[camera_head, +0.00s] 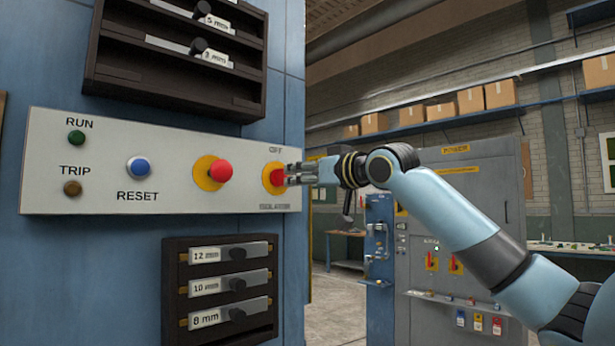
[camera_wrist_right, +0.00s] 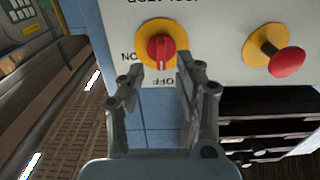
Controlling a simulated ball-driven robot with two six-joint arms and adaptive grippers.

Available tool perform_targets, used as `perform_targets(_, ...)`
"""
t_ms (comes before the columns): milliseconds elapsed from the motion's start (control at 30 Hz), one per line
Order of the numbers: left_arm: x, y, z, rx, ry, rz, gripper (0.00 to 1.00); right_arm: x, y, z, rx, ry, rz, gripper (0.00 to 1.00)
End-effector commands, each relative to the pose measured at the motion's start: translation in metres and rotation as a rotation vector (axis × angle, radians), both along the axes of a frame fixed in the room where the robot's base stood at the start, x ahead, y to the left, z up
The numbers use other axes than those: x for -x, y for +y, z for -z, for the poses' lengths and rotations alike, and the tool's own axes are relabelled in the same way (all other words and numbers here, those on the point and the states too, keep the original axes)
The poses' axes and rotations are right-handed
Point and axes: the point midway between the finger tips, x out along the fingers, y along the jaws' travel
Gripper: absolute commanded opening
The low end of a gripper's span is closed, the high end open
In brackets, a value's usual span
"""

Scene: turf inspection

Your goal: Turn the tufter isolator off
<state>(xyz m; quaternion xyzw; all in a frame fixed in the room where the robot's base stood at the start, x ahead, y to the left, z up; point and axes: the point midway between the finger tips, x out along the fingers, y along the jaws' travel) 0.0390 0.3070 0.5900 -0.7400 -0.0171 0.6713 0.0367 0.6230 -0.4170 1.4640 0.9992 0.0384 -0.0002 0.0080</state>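The tufter isolator (camera_head: 276,176) is a red rotary knob on a yellow plate at the right end of the pale control panel (camera_head: 110,190). In the right wrist view, the isolator (camera_wrist_right: 160,46) appears upside down, with ON at its left and OFF below. Its red grip stands upright there, with a pale mark at the end towards OFF. My right gripper (camera_head: 290,175) is at the knob from the right, hiding part of it. In the wrist view the gripper (camera_wrist_right: 157,80) is open, fingers either side of the knob's line; contact cannot be told. My left gripper is not in view.
A red mushroom button (camera_head: 222,171) on yellow sits left of the isolator, then a blue RESET button (camera_head: 138,167). Dark racks with labelled slides stand above (camera_head: 180,75) and below (camera_head: 222,263) the panel. A grey power cabinet (camera_head: 470,200) stands behind at right.

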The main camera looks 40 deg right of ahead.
Motion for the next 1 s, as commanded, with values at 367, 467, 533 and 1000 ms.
perform_targets(367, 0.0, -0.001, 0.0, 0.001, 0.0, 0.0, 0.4, 0.031, -0.002, 0.0, 0.001, 0.001, -0.002, 0.35)
perform_targets(467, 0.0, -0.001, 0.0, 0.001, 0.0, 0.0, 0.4, 0.031, -0.002, 0.0, 0.0, 0.001, -0.002, 0.35)
perform_targets(533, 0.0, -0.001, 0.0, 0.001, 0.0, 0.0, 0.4, 0.031, -0.002, 0.0, -0.001, 0.001, -0.002, 0.35)
perform_targets(1000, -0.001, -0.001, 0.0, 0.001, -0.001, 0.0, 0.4, 0.031, 0.006, 0.023, 0.005, 0.04, -0.003, 0.35)
